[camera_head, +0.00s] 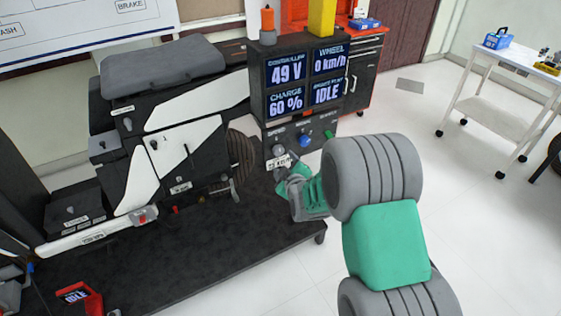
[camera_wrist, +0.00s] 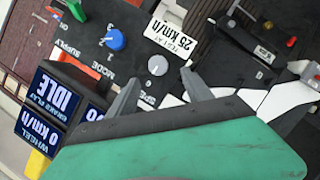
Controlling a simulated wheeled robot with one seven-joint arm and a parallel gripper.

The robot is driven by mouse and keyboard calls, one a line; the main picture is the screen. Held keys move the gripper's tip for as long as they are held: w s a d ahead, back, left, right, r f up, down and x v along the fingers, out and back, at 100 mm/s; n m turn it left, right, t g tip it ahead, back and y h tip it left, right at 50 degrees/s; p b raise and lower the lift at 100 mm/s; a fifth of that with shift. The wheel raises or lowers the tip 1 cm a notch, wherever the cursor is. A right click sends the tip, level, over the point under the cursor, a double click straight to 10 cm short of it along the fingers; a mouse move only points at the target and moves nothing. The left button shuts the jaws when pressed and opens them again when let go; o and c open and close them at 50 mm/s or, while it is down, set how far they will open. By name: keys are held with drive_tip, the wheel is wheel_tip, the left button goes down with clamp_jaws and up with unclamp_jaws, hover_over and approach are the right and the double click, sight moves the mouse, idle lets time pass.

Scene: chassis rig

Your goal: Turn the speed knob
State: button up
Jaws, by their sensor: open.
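The speed knob (camera_wrist: 157,66) is a round grey dial with a pale pointer mark on the dark control panel (camera_wrist: 128,62). Its label is partly hidden by my gripper in the wrist view. In the head view the grey knob (camera_head: 278,150) sits at the panel's left, just above my gripper (camera_head: 286,168). My gripper (camera_wrist: 162,78) is open, with one grey finger on each side of the knob in the wrist view. I cannot tell whether the fingers touch it. A white card (camera_wrist: 171,40) beside the knob reads "TEST AT 25 km/h".
A blue mode knob (camera_head: 304,140) and a green supply switch (camera_head: 328,135) are to the right. The display (camera_head: 305,82) above shows 49 V, 0 km/h, 60 % and IDLE. A scooter-like chassis (camera_head: 165,150) stands left on a black bench (camera_head: 215,245).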

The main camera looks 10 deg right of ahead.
sight(279, 152)
drive_tip(key=x, duration=0.8)
drive_tip(key=shift+w+d+r, duration=0.1)
drive_tip(key=shift+d+r, duration=0.05)
drive_tip(key=shift+c, duration=0.3)
clamp_jaws()
